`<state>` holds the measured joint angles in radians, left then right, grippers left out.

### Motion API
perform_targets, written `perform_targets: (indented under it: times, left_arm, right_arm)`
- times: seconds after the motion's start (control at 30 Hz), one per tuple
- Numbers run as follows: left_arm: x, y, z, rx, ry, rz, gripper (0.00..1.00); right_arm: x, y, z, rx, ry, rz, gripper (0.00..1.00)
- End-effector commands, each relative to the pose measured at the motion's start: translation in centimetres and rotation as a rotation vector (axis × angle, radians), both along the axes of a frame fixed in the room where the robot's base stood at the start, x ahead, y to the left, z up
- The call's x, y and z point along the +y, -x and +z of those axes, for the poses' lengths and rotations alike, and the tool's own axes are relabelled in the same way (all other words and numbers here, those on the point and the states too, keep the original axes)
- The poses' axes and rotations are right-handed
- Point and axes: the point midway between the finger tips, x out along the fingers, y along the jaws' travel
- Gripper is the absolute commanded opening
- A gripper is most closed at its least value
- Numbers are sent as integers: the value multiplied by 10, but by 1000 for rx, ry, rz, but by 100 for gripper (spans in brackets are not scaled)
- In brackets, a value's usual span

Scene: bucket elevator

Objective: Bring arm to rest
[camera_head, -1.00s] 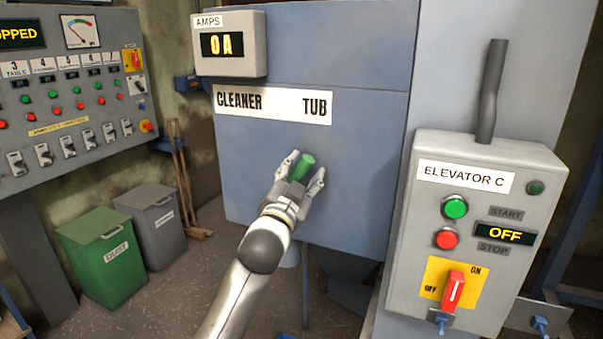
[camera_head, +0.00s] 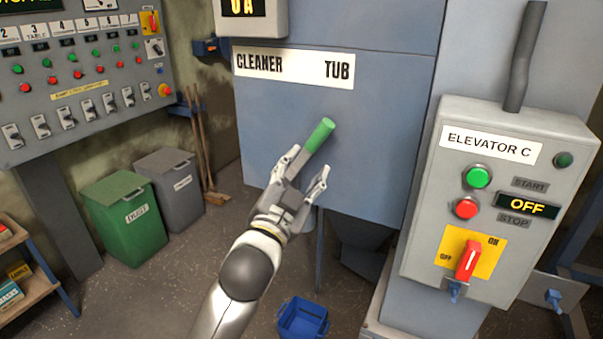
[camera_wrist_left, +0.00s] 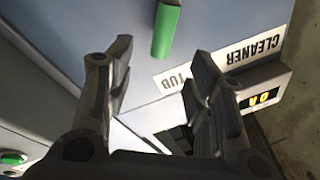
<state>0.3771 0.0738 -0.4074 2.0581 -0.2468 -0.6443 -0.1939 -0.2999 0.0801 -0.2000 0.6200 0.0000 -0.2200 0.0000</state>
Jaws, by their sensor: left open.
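My left gripper (camera_head: 307,170) is open and empty, in front of the blue cleaner tub panel (camera_head: 385,130). A lever with a green grip (camera_head: 321,134) sticks out of the panel, its grip beyond my fingertips in the head view. In the left wrist view the green grip (camera_wrist_left: 165,28) is at the top, past the two spread fingers (camera_wrist_left: 160,70) and apart from them. My left arm reaches up from the bottom of the head view. My right gripper is not in view.
The Elevator C box (camera_head: 490,190) reads OFF, with a red switch (camera_head: 467,262), at the right. A blue bucket (camera_head: 303,318) stands on the floor below my arm. Green (camera_head: 135,222) and grey (camera_head: 172,195) bins and a control panel (camera_head: 85,75) are at the left.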

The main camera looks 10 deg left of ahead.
Motion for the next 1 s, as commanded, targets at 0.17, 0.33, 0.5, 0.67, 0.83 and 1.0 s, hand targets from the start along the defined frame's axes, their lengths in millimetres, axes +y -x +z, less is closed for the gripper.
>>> perform_targets:
  times: [0.17, 0.33, 0.5, 0.67, 0.83, 1.0]
  left_arm:
    - [2, 7, -2, 1, 0, 0, 49]
    - [2, 7, -2, 0, 0, -1, 49]
    - [2, 4, -10, 16, -1, 1, 49]
    - [6, -16, -76, 140, -3, 11, 49]
    - [18, -30, -202, 361, 1, 34, 49]
    - [36, -14, -331, 578, 15, 64, 49]
  right_arm:
    - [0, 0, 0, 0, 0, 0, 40]
    - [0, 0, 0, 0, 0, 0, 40]
    - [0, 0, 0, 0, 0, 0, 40]
    - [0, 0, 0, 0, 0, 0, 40]
    - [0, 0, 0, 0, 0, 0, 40]
    - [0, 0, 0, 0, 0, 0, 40]
